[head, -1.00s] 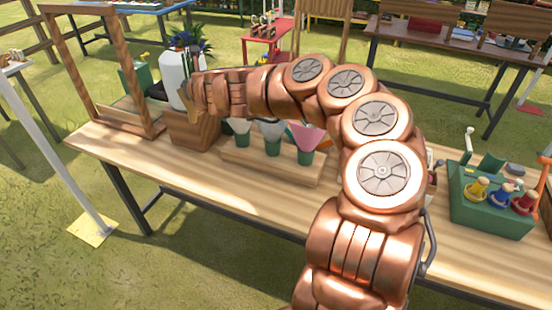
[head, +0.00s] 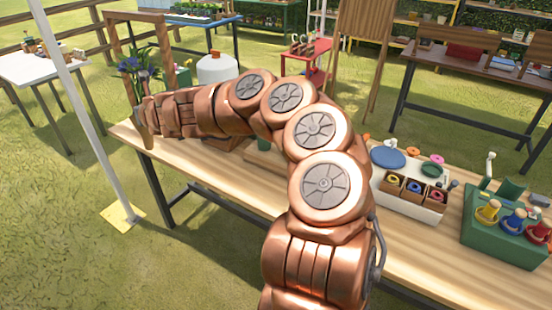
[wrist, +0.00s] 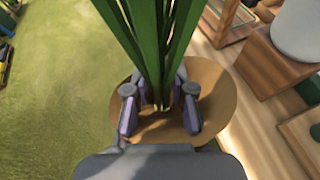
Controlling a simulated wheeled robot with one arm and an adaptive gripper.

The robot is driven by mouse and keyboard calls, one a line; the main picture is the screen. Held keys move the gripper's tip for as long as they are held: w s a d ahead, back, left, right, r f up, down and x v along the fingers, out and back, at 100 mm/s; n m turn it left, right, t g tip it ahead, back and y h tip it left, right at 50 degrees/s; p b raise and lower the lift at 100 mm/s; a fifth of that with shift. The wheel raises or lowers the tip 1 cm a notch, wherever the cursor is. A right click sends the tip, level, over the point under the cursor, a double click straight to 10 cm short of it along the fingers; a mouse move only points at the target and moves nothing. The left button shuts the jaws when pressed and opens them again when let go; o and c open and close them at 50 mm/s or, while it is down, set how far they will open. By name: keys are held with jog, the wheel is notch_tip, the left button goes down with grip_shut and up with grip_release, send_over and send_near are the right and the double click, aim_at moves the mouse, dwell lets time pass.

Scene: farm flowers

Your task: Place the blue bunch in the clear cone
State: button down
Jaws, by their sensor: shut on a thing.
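The blue bunch (head: 142,70) has blue-purple flowers and green leaves, above and beyond the end of my arm in the head view. Its brown paper wrap (head: 145,128) shows below. In the wrist view the green stems (wrist: 155,45) rise between the fingers of my gripper (wrist: 160,108), which is shut on the bunch, with the wrap flaring around the fingers. The bunch is beyond the table's left end, over grass in the wrist view. The clear cone is not visible now; my arm covers the cone rack's area.
A white canister (head: 217,68) stands behind my arm; a wooden frame (head: 182,45) is at the left end of the wooden table (head: 330,255). A white tray of rolls (head: 412,202) and a green block with colored pegs (head: 505,237) stand right.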

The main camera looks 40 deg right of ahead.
jog(key=s+d+g+h+b, duration=0.15)
jog(key=s+d, duration=0.35)
jog(key=d, duration=1.2)
jog(key=s+d+t+y+b, duration=0.15)
jog(key=s+d, duration=0.35)
jog(key=d, duration=1.3)
jog(key=s+d+f+g+b, duration=0.1)
jog(key=s+d+f+b, duration=0.1)
jog(key=s+d+f, duration=0.4)
notch_tip(320, 180, down, 7)
jog(key=s+h, duration=0.1)
jog(key=shift+s+d, duration=0.25)
jog(key=shift+s, duration=0.15)
jog(key=shift+f, duration=0.3)
jog(key=c, duration=1)
grip_release()
